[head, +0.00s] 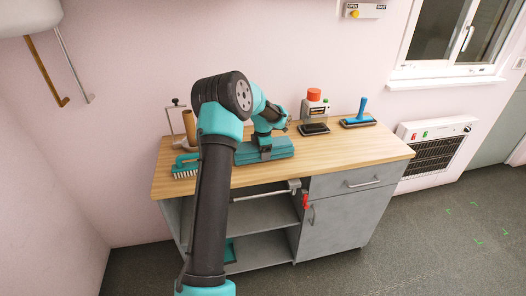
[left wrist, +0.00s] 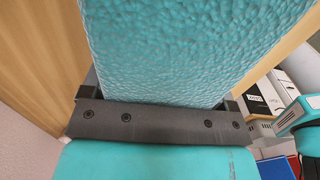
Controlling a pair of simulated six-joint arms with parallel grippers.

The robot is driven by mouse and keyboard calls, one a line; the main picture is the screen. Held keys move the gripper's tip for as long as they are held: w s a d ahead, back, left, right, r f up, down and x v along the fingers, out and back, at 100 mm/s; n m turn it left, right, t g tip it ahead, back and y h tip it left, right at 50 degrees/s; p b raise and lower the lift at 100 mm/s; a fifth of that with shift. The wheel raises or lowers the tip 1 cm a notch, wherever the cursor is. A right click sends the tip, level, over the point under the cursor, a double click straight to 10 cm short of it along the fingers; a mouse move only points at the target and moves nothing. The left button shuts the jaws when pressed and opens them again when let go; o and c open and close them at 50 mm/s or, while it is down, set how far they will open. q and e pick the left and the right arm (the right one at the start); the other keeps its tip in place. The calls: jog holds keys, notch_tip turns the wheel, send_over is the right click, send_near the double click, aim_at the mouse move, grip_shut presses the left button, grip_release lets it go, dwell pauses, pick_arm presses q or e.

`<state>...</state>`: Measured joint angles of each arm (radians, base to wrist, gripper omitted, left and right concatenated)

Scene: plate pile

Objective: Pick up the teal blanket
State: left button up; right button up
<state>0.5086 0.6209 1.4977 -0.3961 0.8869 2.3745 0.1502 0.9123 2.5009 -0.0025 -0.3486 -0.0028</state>
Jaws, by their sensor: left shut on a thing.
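The teal blanket (head: 280,148) is a flat folded bundle on the wooden worktop, partly hidden by my left arm in the head view. My left gripper (head: 266,152) is at the blanket's edge, shut on it. In the left wrist view the blanket's bumpy teal surface (left wrist: 195,50) fills the upper middle, between the sides of the dark left gripper (left wrist: 160,108). In the head view the blanket looks to be at worktop level; I cannot tell whether it is clear of the wood. My right gripper is not in view.
On the worktop (head: 375,155) stand a teal brush (head: 184,172), a paper-roll holder (head: 189,128), a device with a red top (head: 314,95) and a blue-handled tool (head: 361,110). A grey cabinet (head: 345,215) is below.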

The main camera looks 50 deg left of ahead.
pick_arm(q)
jog(key=shift+r, duration=0.1)
jog(key=shift+r, duration=0.55)
notch_tip(320, 180, up, 2)
jog(key=shift+r, duration=0.25)
jog(key=s+d+r, duration=0.1)
jog(key=s+d, duration=0.9)
jog(key=d, duration=0.2)
jog(key=shift+s, duration=0.25)
jog(key=shift+r, duration=0.1)
